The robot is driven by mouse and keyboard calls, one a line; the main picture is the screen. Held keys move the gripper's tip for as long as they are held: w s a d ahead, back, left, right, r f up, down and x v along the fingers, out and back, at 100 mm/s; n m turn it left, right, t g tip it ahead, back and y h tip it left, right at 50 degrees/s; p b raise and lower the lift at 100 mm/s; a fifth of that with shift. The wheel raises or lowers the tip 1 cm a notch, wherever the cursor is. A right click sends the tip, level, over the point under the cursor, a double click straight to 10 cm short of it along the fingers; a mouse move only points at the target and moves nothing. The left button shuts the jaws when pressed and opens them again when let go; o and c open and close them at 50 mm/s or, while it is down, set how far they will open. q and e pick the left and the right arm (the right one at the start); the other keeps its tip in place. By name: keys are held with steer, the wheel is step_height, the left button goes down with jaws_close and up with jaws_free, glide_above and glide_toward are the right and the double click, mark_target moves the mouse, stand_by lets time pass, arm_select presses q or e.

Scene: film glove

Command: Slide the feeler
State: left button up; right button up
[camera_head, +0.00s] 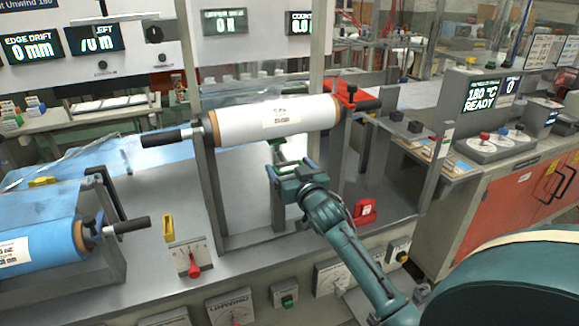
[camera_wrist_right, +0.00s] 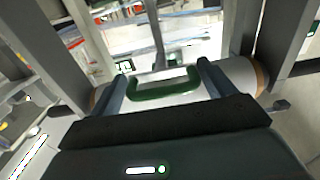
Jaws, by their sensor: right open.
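A green U-shaped handle, which looks like the feeler's grip (camera_wrist_right: 165,88), shows in the right wrist view in front of my right gripper (camera_wrist_right: 163,80). The handle lies between the two open fingers, with a grey stem running up from it; I cannot tell whether they touch. In the head view my right gripper (camera_head: 291,167) is below the white roll, and a green part (camera_head: 283,160) shows just beyond its fingers. Most of the feeler is hidden there by the gripper and the roll. My left gripper is not in view.
The white roll (camera_head: 240,124) spans the grey frame above my gripper. A grey upright post (camera_head: 208,185) stands to the left. A red block (camera_head: 365,211) lies right of my gripper. A blue roll (camera_head: 40,248) is at the left, and a dial with a red pointer (camera_head: 193,262) is in front.

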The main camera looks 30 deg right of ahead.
steer(key=shift+w, duration=0.3)
steer(key=shift+c, duration=0.3)
steer(key=shift+d, duration=0.1)
steer(key=c, duration=1)
steer(key=shift+r+p, duration=0.55)
steer(key=shift+p, duration=0.15)
steer(key=o, duration=1.1)
steer(key=shift+c, duration=0.2)
steer(key=shift+s, duration=0.15)
